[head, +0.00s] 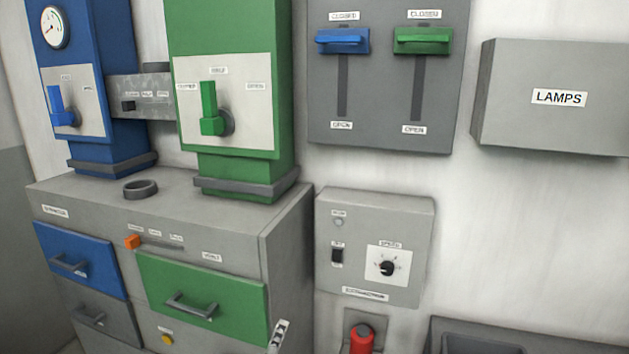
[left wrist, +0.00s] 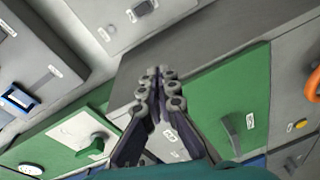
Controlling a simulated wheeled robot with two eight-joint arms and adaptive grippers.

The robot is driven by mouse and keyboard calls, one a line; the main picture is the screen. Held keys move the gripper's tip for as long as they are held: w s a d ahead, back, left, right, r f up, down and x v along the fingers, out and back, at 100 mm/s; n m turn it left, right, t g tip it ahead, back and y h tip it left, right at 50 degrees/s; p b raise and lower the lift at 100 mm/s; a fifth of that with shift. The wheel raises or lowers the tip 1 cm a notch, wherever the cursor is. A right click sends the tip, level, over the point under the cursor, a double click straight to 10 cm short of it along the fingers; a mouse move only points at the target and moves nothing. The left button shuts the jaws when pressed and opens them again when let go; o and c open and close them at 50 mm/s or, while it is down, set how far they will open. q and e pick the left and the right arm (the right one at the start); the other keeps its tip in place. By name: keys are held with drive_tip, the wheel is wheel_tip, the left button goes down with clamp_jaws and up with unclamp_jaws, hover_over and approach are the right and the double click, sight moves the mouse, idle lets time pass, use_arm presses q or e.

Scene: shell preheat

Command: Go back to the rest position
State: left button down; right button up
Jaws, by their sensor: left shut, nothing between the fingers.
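My left gripper (head: 279,335) shows only by its tip at the bottom edge of the head view, beside the lower right corner of the green drawer front (head: 205,298). In the left wrist view the left gripper (left wrist: 158,78) has its two fingers together with nothing between them. The green drawer front (left wrist: 230,110) with its grey handle (left wrist: 229,136) lies behind and to the right of the fingers there. I cannot tell whether the fingertips touch anything. My right gripper is in neither view.
A grey cabinet (head: 290,230) carries a blue column (head: 110,60) and a green column (head: 225,30) with levers. A control box (head: 420,235) with a knob, a red handle (head: 362,338) and a LAMPS box (head: 500,70) are to the right. The wall (head: 540,220) below LAMPS is clear.

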use_arm(q)
drive_tip(key=s+a+f+m+g+y, duration=0.1)
drive_tip(key=s+a+f+m+g, duration=0.3)
drive_tip(key=s, duration=0.5)
drive_tip(key=s+a+f+m+g+y, duration=0.2)
drive_tip(key=s+a+f+m+g, duration=0.3)
drive_tip(key=s+m, duration=0.3)
drive_tip(key=shift+s+a+f+g, duration=0.25)
drive_tip(key=shift+s+a+g, duration=0.15)
drive_tip(key=shift+s+a, duration=0.3)
